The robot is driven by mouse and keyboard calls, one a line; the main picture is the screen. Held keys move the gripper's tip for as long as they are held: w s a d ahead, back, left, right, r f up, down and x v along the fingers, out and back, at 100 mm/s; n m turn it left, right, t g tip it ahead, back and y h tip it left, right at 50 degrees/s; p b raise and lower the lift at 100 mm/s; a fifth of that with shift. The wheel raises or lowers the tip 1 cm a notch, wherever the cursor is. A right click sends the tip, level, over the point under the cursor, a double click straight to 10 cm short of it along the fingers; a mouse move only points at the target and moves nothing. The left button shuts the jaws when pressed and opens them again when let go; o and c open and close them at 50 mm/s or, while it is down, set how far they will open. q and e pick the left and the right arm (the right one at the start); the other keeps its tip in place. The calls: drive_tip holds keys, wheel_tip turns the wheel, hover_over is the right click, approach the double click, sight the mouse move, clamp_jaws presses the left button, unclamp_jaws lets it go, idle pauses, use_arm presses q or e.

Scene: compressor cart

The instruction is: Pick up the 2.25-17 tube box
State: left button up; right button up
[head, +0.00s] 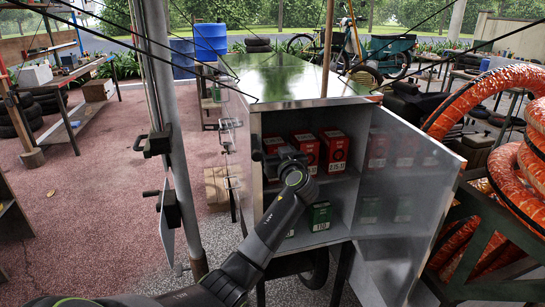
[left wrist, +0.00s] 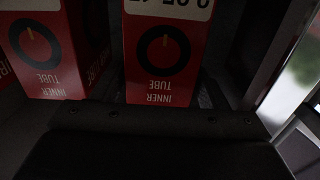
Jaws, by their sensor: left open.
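Red inner tube boxes stand on the upper shelf of the metal cabinet (head: 345,205). The leftmost red box (head: 273,143) is partly hidden behind my left gripper (head: 270,160). In the left wrist view a red box (left wrist: 164,55) stands straight ahead, upside down in the picture. Its size label is cut off by the top edge but appears to end in 25-17. My left gripper is open in front of this box, with its dark body across the bottom of the wrist view. Whether the fingers reach beside the box cannot be told. My right gripper is not in view.
Another red box (head: 305,151) stands close beside, and one marked 2.75-17 (head: 335,151) is farther right. Green boxes, one marked 110 (head: 320,216), sit on the lower shelf. The cabinet door (head: 405,190) stands open on the right. An orange hose coil (head: 500,100) is beyond it.

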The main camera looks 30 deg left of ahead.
use_arm(q)
drive_tip(key=shift+w+a, duration=0.25)
drive_tip(key=shift+w, duration=0.05)
drive_tip(key=c, duration=1)
drive_tip(key=shift+o, duration=0.2)
